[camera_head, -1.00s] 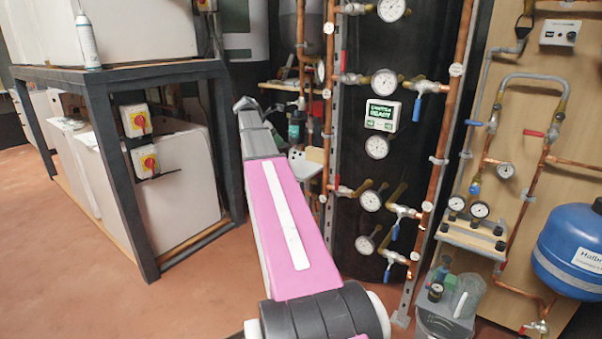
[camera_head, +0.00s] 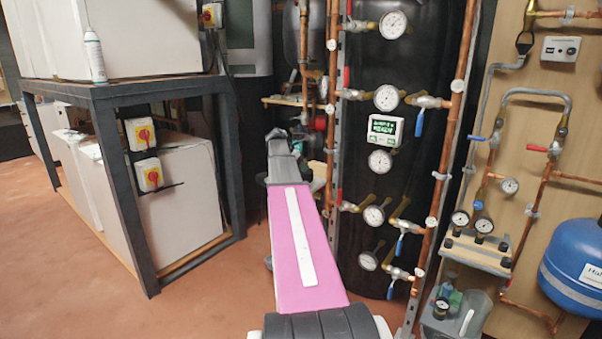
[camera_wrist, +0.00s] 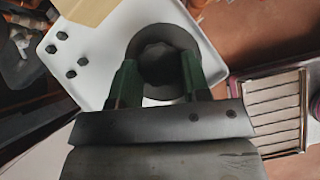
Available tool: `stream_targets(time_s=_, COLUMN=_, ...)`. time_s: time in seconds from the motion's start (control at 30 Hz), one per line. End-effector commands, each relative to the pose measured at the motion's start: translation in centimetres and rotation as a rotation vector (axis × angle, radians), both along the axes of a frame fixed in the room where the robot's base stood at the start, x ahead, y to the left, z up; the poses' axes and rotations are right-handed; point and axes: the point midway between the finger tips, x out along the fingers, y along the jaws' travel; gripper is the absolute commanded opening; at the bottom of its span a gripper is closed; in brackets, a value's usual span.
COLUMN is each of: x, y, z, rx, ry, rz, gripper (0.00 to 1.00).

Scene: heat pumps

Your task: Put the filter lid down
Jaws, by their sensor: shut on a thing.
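The filter lid (camera_wrist: 143,45) is a dark, round, ring-like piece with a darker recessed middle, in the upper middle of the wrist view. My gripper (camera_wrist: 158,78) has two green fingers, one on each side of the lid, and is shut on it. The lid is over a white tray (camera_wrist: 105,50); I cannot tell whether they touch. In the head view my arm stretches away toward the pipework, and the gripper and lid cannot be made out there.
Several small dark nuts (camera_wrist: 68,62) lie on the tray's left part, and a tan block (camera_wrist: 88,10) at its top edge. A slatted metal piece (camera_wrist: 275,105) is at the right. Copper pipes (camera_head: 332,130) with gauges stand right of my arm, a dark-framed bench (camera_head: 120,200) left.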

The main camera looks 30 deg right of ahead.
Motion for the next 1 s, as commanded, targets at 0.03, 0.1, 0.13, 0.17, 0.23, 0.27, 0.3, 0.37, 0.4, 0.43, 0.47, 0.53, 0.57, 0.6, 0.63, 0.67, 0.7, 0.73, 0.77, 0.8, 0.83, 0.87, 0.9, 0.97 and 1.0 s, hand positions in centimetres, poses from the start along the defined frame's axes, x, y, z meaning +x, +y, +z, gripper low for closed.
stream_targets(time_s=0.03, x=-0.1, y=0.0, z=-0.8, rx=0.000, ry=0.001, rz=0.000, gripper=0.15)
stream_targets(time_s=0.1, x=-0.1, y=0.0, z=-1.8, rx=0.000, ry=0.003, rz=0.000, gripper=0.15)
stream_targets(time_s=0.13, x=-0.1, y=0.0, z=-2.2, rx=0.000, ry=0.003, rz=0.000, gripper=0.15)
stream_targets(time_s=0.17, x=-0.1, y=0.0, z=-2.6, rx=0.000, ry=0.001, rz=0.000, gripper=0.15)
stream_targets(time_s=0.23, x=0.0, y=0.0, z=-3.0, rx=-0.001, ry=0.000, rz=0.000, gripper=0.15)
stream_targets(time_s=0.27, x=0.0, y=0.0, z=-3.0, rx=-0.001, ry=0.000, rz=0.000, gripper=0.15)
stream_targets(time_s=0.3, x=0.0, y=0.0, z=-3.0, rx=-0.001, ry=-0.001, rz=-0.001, gripper=0.15)
stream_targets(time_s=0.37, x=0.0, y=0.0, z=-3.0, rx=-0.001, ry=-0.001, rz=-0.001, gripper=0.15)
stream_targets(time_s=0.4, x=0.0, y=0.0, z=-3.0, rx=-0.001, ry=-0.001, rz=-0.001, gripper=0.15)
stream_targets(time_s=0.43, x=0.0, y=0.0, z=-3.0, rx=-0.001, ry=-0.001, rz=-0.001, gripper=0.15)
stream_targets(time_s=0.47, x=0.0, y=0.0, z=-3.0, rx=-0.001, ry=0.000, rz=0.000, gripper=0.15)
stream_targets(time_s=0.53, x=0.0, y=0.0, z=-3.1, rx=-0.001, ry=0.000, rz=0.000, gripper=0.15)
stream_targets(time_s=0.57, x=0.0, y=0.0, z=-3.2, rx=0.000, ry=0.000, rz=0.000, gripper=0.15)
stream_targets(time_s=0.6, x=0.0, y=0.0, z=-3.3, rx=0.000, ry=0.000, rz=0.000, gripper=0.46)
stream_targets(time_s=0.63, x=0.0, y=0.0, z=-3.2, rx=0.000, ry=0.000, rz=0.000, gripper=0.56)
stream_targets(time_s=0.67, x=0.0, y=0.0, z=-3.2, rx=0.000, ry=0.000, rz=0.000, gripper=0.66)
stream_targets(time_s=0.7, x=0.0, y=0.0, z=-3.2, rx=0.000, ry=0.000, rz=0.000, gripper=0.69)
stream_targets(time_s=0.73, x=0.0, y=0.0, z=-3.2, rx=0.000, ry=0.000, rz=0.000, gripper=0.69)
stream_targets(time_s=0.77, x=0.0, y=0.0, z=-3.2, rx=0.000, ry=0.000, rz=0.000, gripper=0.69)
stream_targets(time_s=0.8, x=0.0, y=0.0, z=-3.2, rx=0.000, ry=0.000, rz=0.000, gripper=0.69)
stream_targets(time_s=0.83, x=0.0, y=0.0, z=-3.2, rx=0.000, ry=0.000, rz=0.000, gripper=0.69)
stream_targets(time_s=0.87, x=0.0, y=0.0, z=-3.2, rx=0.000, ry=0.000, rz=0.000, gripper=0.69)
stream_targets(time_s=0.9, x=0.0, y=0.0, z=-3.2, rx=0.000, ry=0.000, rz=0.000, gripper=0.69)
stream_targets(time_s=0.97, x=0.0, y=0.0, z=-3.2, rx=0.000, ry=0.000, rz=0.000, gripper=0.69)
stream_targets(time_s=1.0, x=0.0, y=0.0, z=-3.0, rx=0.000, ry=0.000, rz=0.000, gripper=0.69)
